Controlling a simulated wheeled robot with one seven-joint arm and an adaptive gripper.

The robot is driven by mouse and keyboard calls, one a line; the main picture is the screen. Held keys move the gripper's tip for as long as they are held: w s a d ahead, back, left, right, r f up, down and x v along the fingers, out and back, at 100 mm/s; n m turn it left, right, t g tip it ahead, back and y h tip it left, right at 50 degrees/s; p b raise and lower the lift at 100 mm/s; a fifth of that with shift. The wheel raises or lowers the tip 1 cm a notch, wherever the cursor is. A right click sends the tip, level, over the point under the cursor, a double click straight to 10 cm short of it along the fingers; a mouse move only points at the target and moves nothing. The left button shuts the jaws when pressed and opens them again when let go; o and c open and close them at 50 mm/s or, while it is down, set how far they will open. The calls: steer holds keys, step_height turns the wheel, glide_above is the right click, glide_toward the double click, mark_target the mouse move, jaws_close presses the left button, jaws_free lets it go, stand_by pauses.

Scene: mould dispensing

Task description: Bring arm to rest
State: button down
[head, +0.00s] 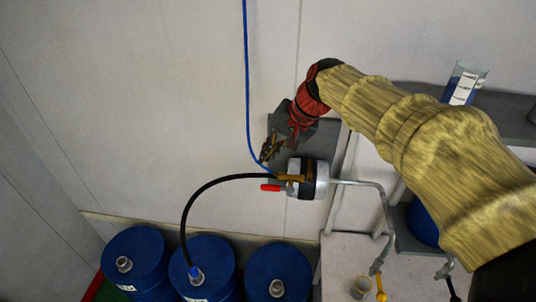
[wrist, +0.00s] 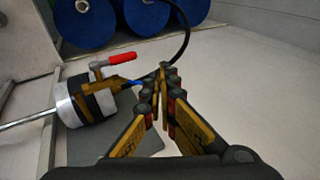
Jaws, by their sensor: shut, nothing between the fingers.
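My arm, in a yellow-brown sleeve, reaches in from the right in the head view and ends in my gripper (head: 268,150). My gripper also fills the lower middle of the wrist view (wrist: 163,82). Its black and yellow fingers meet at the tips and hold nothing. In the head view it is just above and left of a white and black pump-like cylinder (head: 317,180) with a red-handled valve (head: 270,187). In the wrist view the cylinder (wrist: 70,101) and red handle (wrist: 119,59) lie to the left of the fingers, close by.
Several blue drums (head: 135,262) stand along the bottom left. A black hose (head: 205,188) arcs from the valve to the middle drum, and a blue hose (head: 247,80) hangs down the wall. The wall area at left is clear.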

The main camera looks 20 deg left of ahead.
steer(key=s+d+f+t+h+b, duration=0.1)
steer(key=s+d+f+h+b, duration=0.1)
steer(key=s+d+f+b, duration=0.5)
steer(key=s+d+f+m+t+h+b, duration=0.1)
steer(key=s+d+f+b, duration=0.7)
steer(key=d, duration=1.1)
steer(key=s+d+f+m+t+h+b, duration=0.1)
steer(key=s+d+f+t+h+b, duration=0.1)
steer(key=s+d+f+b, duration=0.5)
steer(key=d+f+b, duration=0.1)
steer(key=d+f, duration=0.5)
steer(key=shift+s+d+t+h, duration=0.15)
steer(key=shift+d+t+h, duration=0.15)
steer(key=shift+h, duration=0.1)
